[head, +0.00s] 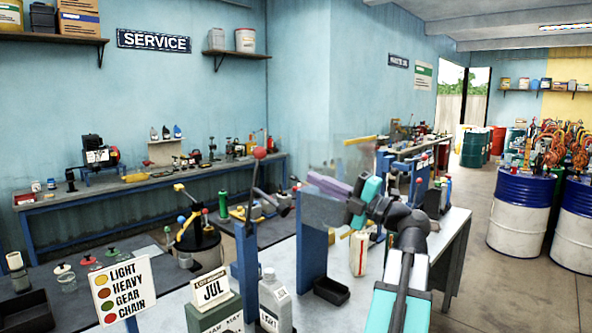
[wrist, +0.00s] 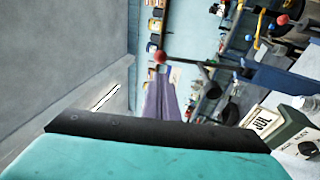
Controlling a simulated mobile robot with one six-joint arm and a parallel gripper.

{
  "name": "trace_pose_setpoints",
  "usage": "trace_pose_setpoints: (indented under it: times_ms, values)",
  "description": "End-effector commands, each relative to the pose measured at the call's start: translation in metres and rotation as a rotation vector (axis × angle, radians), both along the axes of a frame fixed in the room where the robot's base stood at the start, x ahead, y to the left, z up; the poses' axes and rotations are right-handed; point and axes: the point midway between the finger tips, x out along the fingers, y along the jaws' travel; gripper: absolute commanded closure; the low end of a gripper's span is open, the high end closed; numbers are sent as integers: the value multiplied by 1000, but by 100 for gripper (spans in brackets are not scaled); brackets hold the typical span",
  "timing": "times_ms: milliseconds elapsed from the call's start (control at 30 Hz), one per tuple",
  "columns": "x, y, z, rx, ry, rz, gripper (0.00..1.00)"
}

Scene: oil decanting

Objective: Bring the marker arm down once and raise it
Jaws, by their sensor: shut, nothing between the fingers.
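The marker arm is a dark lever with a red ball knob (head: 259,153), raised on a blue post (head: 246,265) on the near bench. The knob (wrist: 160,57) also shows in the wrist view, with its rod running right. My gripper (head: 314,177) is to the right of the knob in the head view, its purple fingers shut and empty. In the wrist view, the fingers (wrist: 160,78) point toward the knob; I cannot tell the remaining gap. A grey bottle (head: 275,303) with a label stands by the post's foot. A lot-number box reading JUL (head: 212,290) stands left of it.
A sign listing LIGHT, HEAVY, GEAR, CHAIN (head: 122,288) stands at the front left. A black tray (head: 331,290) and a pale bottle (head: 358,253) are on the bench below my arm. Blue-and-white drums (head: 521,215) stand on the floor at right.

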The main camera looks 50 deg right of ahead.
Motion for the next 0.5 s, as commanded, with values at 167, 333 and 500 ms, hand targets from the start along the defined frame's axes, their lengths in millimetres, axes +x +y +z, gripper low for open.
trace_pose_setpoints:
  times_ms: [167,333,500]
  values:
    - [13,3,5,1,-1,4,100]
    - [31,6,11,-1,-1,6,100]
    - [53,9,17,0,0,6,100]
